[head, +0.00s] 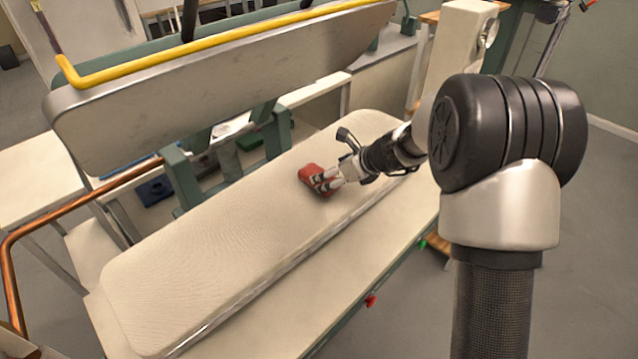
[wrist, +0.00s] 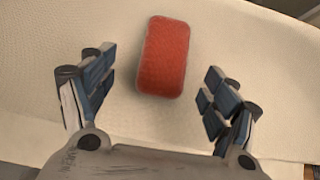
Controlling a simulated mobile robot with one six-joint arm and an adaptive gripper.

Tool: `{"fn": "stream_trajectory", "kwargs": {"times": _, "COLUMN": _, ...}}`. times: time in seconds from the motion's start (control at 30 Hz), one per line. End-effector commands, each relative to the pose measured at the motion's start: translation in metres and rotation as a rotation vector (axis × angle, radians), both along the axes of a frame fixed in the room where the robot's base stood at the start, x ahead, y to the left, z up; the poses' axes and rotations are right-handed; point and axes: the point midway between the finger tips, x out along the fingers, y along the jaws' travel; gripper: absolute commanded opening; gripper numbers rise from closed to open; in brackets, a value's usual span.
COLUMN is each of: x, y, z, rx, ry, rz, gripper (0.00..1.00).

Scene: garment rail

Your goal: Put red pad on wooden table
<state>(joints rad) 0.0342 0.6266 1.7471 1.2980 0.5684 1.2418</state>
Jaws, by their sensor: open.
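The red pad (head: 313,178) lies on the pale padded board (head: 215,240) of a pressing bench, towards its far right part. In the wrist view the red pad (wrist: 164,57) is a rounded block lying flat on the cream fabric. My gripper (head: 327,182) is at the pad from the right in the head view, its fingers overlapping the pad's near side. In the wrist view my gripper (wrist: 158,95) is open, with one finger on each side and a gap to the pad on both sides. I cannot make out for certain which surface is the wooden table.
A long raised press panel (head: 220,85) with a yellow bar (head: 200,52) hangs behind the board. A copper pipe (head: 75,205) runs at the left. Red (head: 371,300) and green (head: 422,244) knobs stick out along the front edge. The board's left half is clear.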

Motion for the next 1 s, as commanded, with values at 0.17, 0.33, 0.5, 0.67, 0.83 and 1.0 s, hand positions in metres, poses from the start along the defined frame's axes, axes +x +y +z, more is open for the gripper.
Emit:
{"fn": "stream_trajectory", "kwargs": {"times": 0.17, "x": 0.011, "y": 0.011, "z": -0.016, "rx": 0.0, "ry": -0.001, "rz": 0.001, "gripper": 0.8}}
{"fn": "stream_trajectory", "kwargs": {"times": 0.33, "x": 0.018, "y": 0.016, "z": -0.021, "rx": -0.001, "ry": -0.001, "rz": 0.001, "gripper": 0.8}}
{"fn": "stream_trajectory", "kwargs": {"times": 0.5, "x": 0.039, "y": 0.028, "z": -0.035, "rx": -0.001, "ry": -0.002, "rz": 0.004, "gripper": 0.8}}
{"fn": "stream_trajectory", "kwargs": {"times": 0.67, "x": 0.047, "y": 0.036, "z": -0.047, "rx": 0.0, "ry": -0.001, "rz": 0.001, "gripper": 0.8}}
{"fn": "stream_trajectory", "kwargs": {"times": 0.83, "x": 0.048, "y": 0.038, "z": -0.047, "rx": 0.0, "ry": -0.001, "rz": 0.001, "gripper": 0.8}}
{"fn": "stream_trajectory", "kwargs": {"times": 1.0, "x": 0.048, "y": 0.037, "z": -0.047, "rx": 0.0, "ry": -0.001, "rz": 0.001, "gripper": 0.75}}
